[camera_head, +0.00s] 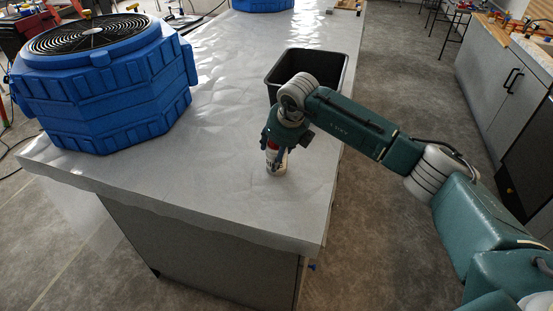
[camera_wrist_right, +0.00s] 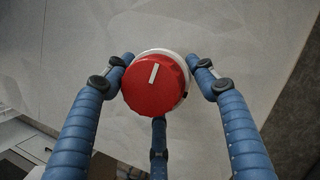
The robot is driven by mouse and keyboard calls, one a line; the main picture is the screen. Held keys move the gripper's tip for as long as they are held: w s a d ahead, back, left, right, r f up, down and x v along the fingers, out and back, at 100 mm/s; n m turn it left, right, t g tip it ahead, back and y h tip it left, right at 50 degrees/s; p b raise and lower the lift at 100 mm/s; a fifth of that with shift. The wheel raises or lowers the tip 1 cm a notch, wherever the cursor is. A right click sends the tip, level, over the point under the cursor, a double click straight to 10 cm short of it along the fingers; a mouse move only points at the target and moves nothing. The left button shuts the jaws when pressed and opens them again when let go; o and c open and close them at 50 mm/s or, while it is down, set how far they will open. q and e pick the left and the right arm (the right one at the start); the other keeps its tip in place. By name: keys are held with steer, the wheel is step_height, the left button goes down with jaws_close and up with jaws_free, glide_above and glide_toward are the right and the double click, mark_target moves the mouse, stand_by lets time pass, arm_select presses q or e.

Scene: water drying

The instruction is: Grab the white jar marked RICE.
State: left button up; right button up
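A small white jar (camera_head: 273,166) with a red lid stands on the pale worktop in the head view. Dark marks show on its side, but I cannot read them. My right gripper (camera_head: 275,154) points down over the jar, its fingers beside it. In the right wrist view the round red lid (camera_wrist_right: 152,86), with a white bar on top, sits between the three blue fingers of my right gripper (camera_wrist_right: 158,80). Two fingertips reach the jar's far rim on either side, and the third is partly behind the lid. I cannot tell whether they press on it. My left gripper is not in view.
A big blue fan unit (camera_head: 105,90) stands on the worktop (camera_head: 220,110) at the left. A black open bin (camera_head: 335,75) stands just behind my right gripper. The worktop's right edge is close to the jar. The worktop left of the jar is clear.

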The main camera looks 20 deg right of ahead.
steer(key=shift+w+r, duration=0.1)
steer(key=shift+r, duration=0.15)
steer(key=shift+c, duration=0.4)
